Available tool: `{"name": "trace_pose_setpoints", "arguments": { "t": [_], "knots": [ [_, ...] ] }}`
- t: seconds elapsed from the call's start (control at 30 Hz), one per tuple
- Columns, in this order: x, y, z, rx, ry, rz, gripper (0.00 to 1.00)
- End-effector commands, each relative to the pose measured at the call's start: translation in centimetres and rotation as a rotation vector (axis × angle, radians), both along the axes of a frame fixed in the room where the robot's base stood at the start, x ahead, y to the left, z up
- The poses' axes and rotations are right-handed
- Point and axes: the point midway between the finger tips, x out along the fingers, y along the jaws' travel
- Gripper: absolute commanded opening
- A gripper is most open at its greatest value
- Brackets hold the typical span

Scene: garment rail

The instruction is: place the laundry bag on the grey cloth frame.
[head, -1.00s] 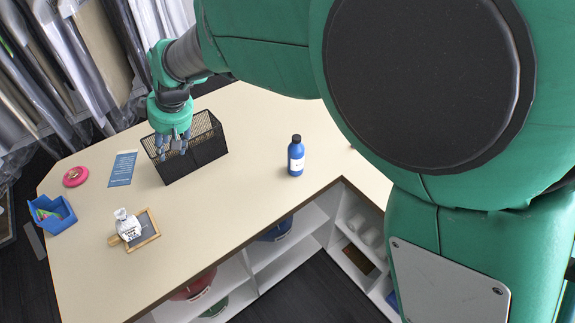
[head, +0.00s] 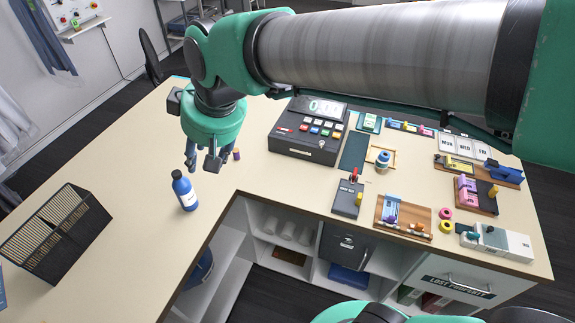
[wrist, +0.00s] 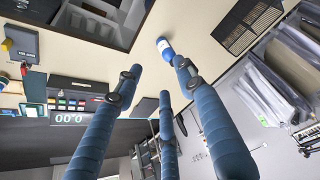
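My gripper (head: 205,162) hangs above the counter, just right of and behind the blue bottle. Its fingers (wrist: 160,85) are spread with nothing between them in the wrist view. No laundry bag shows in either view now. The earlier head frame had a small white bag lying at a wooden-framed dark panel at the counter's left part, which is now out of view.
The blue bottle (head: 185,191) stands close to my gripper, and a small purple spool (head: 237,154) is just right of it. A black mesh basket (head: 57,235) stands at left. A dark register (head: 309,130) and several small items crowd the right. Open shelves lie below the counter's inner edge.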

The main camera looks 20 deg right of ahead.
Motion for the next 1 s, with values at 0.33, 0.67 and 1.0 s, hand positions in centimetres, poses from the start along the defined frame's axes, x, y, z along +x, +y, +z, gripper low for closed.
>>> {"name": "trace_pose_setpoints", "arguments": {
  "t": [0.33, 0.67, 1.0],
  "knots": [
    [-7.8, -10.8, -0.4, 0.008, -0.028, -0.277, 0.39],
    [-13.5, -16.0, -2.1, 0.011, -0.046, -0.46, 0.39],
    [-14.3, -16.6, -2.4, 0.011, -0.047, -0.485, 0.39]
  ]
}}
